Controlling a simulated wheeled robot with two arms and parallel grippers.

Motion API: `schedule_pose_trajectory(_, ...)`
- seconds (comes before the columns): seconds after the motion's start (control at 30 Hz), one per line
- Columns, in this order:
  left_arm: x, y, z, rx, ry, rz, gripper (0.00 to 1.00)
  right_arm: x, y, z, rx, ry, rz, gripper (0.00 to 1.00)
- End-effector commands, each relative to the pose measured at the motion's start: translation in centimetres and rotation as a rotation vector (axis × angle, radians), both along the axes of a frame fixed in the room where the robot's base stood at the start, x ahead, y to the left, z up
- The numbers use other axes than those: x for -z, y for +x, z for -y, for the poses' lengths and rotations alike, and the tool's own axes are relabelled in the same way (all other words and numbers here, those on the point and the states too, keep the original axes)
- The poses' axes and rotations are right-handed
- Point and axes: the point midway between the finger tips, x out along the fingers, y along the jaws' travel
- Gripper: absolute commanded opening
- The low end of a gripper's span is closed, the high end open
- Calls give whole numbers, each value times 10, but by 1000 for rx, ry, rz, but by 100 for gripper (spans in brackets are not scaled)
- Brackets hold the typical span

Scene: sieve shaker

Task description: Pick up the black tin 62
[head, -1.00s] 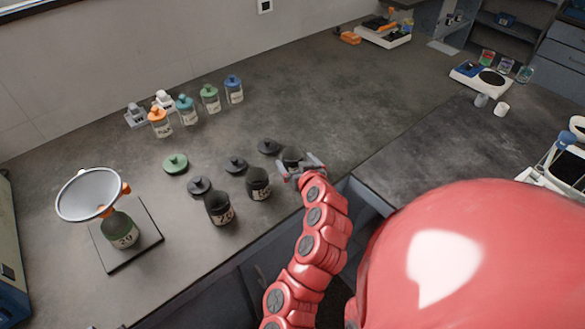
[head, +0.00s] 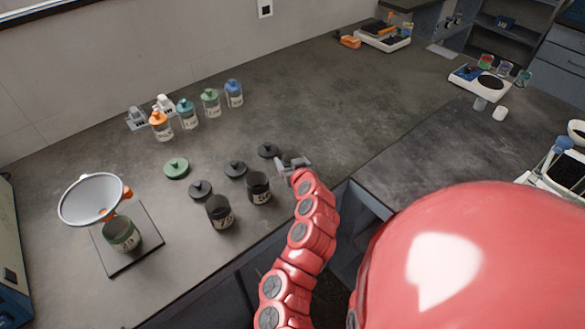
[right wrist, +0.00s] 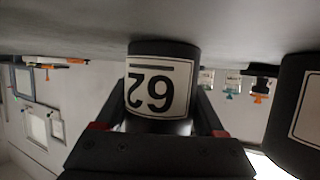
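The black tin 62 (right wrist: 162,50) fills the middle of the right wrist view, where the picture is upside down. Its white label faces the camera. My right gripper (right wrist: 160,105) has a finger against each side of the tin, shut on it. In the head view my right gripper (head: 291,163) is at the right end of the row of black tins, and hides most or all of the held tin. I cannot tell whether the tin's base touches the counter. My left gripper is not in view.
Two black tins, the nearer-right one (head: 258,188) and another (head: 219,213), stand left of my gripper. Black lids (head: 269,150) and a green lid (head: 176,168) lie behind.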

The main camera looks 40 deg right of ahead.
Motion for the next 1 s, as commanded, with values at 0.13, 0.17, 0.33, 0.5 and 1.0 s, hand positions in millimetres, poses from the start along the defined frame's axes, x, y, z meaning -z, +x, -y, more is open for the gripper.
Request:
schedule_pose_trajectory(0.13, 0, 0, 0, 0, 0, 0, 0, 0, 0, 0, 0, 0, 0, 24)
schedule_pose_trajectory(0.17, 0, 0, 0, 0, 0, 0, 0, 0, 0, 0, 0, 0, 0, 19)
schedule_pose_trajectory(0.33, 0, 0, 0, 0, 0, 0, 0, 0, 0, 0, 0, 0, 0, 13)
schedule_pose_trajectory(0.5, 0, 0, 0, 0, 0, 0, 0, -3, 0, 0, 0, -1, 1, 13)
schedule_pose_trajectory(1.0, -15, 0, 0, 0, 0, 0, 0, -46, -42, -19, 0, 1, -6, 13)
